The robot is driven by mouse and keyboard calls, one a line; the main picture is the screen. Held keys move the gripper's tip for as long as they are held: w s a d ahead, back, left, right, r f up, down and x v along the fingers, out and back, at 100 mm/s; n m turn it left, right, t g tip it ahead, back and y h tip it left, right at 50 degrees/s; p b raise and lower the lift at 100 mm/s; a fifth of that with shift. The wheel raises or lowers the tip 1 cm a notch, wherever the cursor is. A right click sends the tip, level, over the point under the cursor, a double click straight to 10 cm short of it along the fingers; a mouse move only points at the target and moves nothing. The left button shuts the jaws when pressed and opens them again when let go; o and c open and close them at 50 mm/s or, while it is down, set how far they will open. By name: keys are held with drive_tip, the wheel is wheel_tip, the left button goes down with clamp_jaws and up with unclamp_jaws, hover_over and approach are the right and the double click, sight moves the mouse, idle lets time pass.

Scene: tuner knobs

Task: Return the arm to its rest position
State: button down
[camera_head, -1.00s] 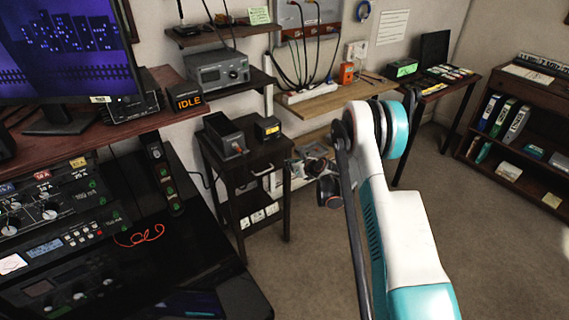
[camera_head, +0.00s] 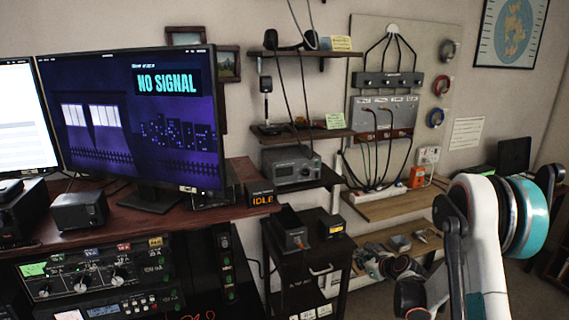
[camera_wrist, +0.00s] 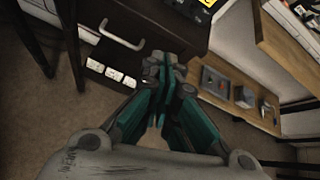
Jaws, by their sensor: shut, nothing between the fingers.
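My gripper (camera_wrist: 163,80) shows in the wrist view with its teal fingers closed together and nothing between them. It points down toward the floor beside a small dark cabinet (camera_wrist: 165,30) with a metal handle. In the head view my white and teal arm rises at the right, folded at the elbow. The gripper's fingers cannot be made out clearly in the head view. The tuner unit with knobs (camera_head: 90,276) stands at the lower left of the head view, well apart from my arm.
A monitor reading NO SIGNAL (camera_head: 140,125) stands on the red-brown desk (camera_head: 120,228). An IDLE display (camera_head: 261,198) sits at the desk's right end. The dark cabinet also shows in the head view (camera_head: 300,262). Wooden shelves (camera_head: 395,207) stand close to my arm.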

drive_tip(key=s+a+r+n+g+h, duration=0.1)
drive_tip(key=s+a+r+n, duration=0.3)
drive_tip(key=s+r+n, duration=0.55)
drive_tip(key=s+a+r+n+g, duration=0.1)
drive_tip(key=s+a+r+n, duration=0.3)
drive_tip(key=s+r, duration=0.55)
drive_tip(key=s+r+n+g+h, duration=0.1)
drive_tip(key=s+r+n, duration=0.1)
drive_tip(key=s+n, duration=0.5)
drive_tip(key=s+a+r+n+h, duration=0.1)
drive_tip(key=s+r+n, duration=0.2)
drive_tip(key=s+n, duration=0.5)
drive_tip(key=shift+s+r+g+h, duration=0.3)
drive_tip(key=shift+s+g+h, duration=0.1)
drive_tip(key=shift+s, duration=4.35)
drive_tip(key=shift+n, duration=0.25)
